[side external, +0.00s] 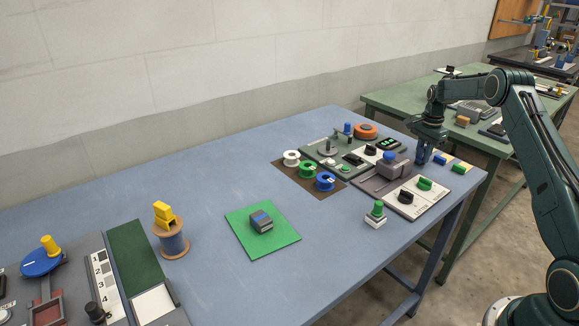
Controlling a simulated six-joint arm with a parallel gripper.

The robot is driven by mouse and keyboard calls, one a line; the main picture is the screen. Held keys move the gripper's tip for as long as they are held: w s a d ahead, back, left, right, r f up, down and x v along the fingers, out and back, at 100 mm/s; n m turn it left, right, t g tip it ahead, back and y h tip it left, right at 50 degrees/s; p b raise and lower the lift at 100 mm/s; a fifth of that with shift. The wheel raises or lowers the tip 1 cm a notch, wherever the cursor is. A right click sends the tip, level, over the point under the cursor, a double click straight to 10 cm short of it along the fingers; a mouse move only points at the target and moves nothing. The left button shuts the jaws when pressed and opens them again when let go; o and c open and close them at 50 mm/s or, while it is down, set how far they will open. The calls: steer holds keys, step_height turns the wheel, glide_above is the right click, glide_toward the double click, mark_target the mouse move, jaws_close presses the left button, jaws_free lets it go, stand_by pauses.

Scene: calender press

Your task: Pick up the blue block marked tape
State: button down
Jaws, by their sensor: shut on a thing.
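My gripper (423,156) is at the far right end of the blue table, pointing down just above the work panels. It is shut on a blue block (422,159), which is small here and mostly covered by the fingers. Any tape marking on it is too small to read. Another small blue block (439,158) sits just right of the gripper, on a pale and yellow strip, with a green block (459,168) beside it.
A grey block with a blue top (261,221) sits on a green mat (278,242). White, green and blue spools (326,181) stand on a brown mat.

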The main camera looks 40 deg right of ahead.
mark_target(424, 147)
step_height(424, 147, up, 19)
steer(key=shift+r, duration=0.2)
stand_by(0.4)
steer(key=shift+a, duration=0.1)
stand_by(0.5)
